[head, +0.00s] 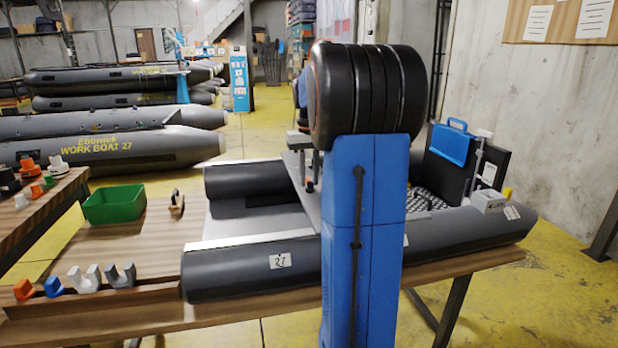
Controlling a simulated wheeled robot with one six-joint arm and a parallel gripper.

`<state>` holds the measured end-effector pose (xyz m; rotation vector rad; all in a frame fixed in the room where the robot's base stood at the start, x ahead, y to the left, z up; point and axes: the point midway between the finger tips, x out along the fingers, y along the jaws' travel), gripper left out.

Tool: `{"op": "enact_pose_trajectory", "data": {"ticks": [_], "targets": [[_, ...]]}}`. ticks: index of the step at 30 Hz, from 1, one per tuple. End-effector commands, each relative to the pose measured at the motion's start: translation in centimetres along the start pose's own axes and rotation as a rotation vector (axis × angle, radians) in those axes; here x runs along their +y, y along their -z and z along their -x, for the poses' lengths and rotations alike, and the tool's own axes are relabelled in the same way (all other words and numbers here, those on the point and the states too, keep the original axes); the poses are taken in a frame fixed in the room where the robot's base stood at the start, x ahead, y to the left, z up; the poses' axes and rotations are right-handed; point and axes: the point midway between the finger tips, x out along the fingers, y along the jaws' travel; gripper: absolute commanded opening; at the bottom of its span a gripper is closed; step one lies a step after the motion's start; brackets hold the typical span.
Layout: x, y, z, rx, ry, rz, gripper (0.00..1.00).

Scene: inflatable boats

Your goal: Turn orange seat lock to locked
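The grey inflatable boat (240,282) marked 27 lies on the wooden bench. A flat grey seat board (306,205) crosses it, partly hidden behind my blue and black arm. My gripper is not visible; my arm covers the middle of the boat.
A green bin (114,204) and a small upright part (177,203) stand on the bench at left. Orange, blue and grey clips (88,279) line its front edge.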

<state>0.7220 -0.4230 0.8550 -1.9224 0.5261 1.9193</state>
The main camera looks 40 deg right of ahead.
Motion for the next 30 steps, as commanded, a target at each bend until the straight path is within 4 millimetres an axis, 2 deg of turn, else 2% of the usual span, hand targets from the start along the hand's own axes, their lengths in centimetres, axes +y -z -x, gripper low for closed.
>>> {"op": "enact_pose_trajectory", "data": {"ticks": [10, 14, 20, 30], "targets": [[0.0, 0.0, 0.0, -0.001, 0.0, -0.001, 0.33], [0.0, 0.0, 0.8, 0.0, 0.0, -0.001, 0.33], [0.0, 0.1, 4.0, 0.001, 0.0, -0.001, 0.33], [0.0, 0.1, 10.9, 0.002, 0.0, -0.001, 0.33]]}}
